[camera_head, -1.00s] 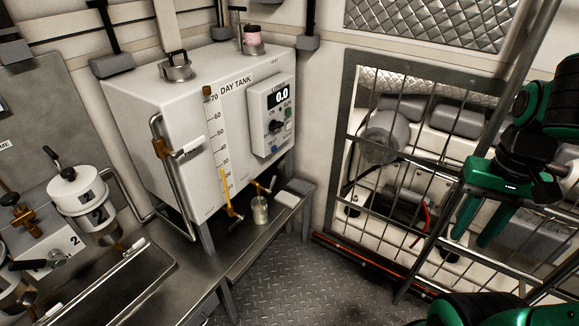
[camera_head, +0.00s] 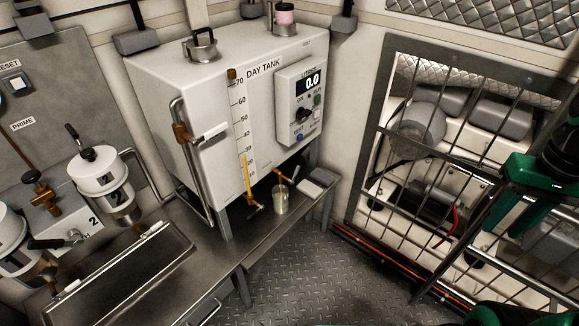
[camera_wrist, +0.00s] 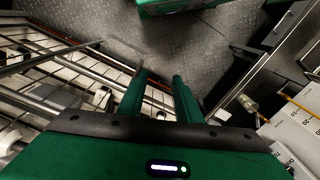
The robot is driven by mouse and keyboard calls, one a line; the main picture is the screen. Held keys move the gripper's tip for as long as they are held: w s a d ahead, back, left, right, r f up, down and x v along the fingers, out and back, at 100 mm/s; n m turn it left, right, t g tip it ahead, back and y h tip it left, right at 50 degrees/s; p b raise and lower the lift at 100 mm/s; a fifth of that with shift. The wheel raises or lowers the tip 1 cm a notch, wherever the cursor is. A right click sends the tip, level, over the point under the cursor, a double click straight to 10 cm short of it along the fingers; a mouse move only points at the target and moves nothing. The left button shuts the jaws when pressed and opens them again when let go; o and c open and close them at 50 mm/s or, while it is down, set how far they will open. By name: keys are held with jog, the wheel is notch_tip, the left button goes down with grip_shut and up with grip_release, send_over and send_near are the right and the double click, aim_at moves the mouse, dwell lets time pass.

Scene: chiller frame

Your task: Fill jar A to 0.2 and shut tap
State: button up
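A small clear jar (camera_head: 280,201) stands upright on the bench below the front of the white day tank (camera_head: 170,110). Its label and fill level are too small to read. A brass tap (camera_head: 282,176) with a pale lever sits just above the jar; I cannot tell whether it is open or shut. A second brass fitting (camera_head: 253,206) sits at the foot of the yellow level gauge. The tank's display (camera_head: 312,82) reads 0.0. My gripper (camera_wrist: 159,76) is open and empty, fingers apart over the floor. It is partly cut off at the head view's right edge, well away from the jar.
A barred metal frame (camera_head: 352,140) with machinery behind it stands at the right, close to my arm. A pale block (camera_head: 323,177) lies on the bench right of the jar. White canisters (camera_head: 103,178) stand at the left. The chequered floor (camera_head: 310,270) is clear.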

jog(key=w+a+f+n+y, duration=0.1)
jog(key=w+a+f+n, duration=0.35)
jog(key=w, duration=0.45)
jog(key=n+t+y, duration=0.6)
jog(key=y, duration=0.7)
send_near(295, 175)
jog(key=s+a, duration=0.2)
jog(key=w+a+m+t, duration=0.1)
jog(key=w+a, duration=0.2)
jog(key=w+a+m+t, duration=0.1)
jog(key=w+a+t, duration=0.1)
jog(key=w+a, duration=0.1)
jog(key=w+a+f+m+t, duration=0.1)
jog(key=w+a+m, duration=0.1)
jog(key=w+a, duration=0.1)
jog(key=shift+w+f+t, duration=0.15)
jog(key=shift+w+t, duration=0.25)
jog(key=shift+w, duration=0.1)
grip_shut()
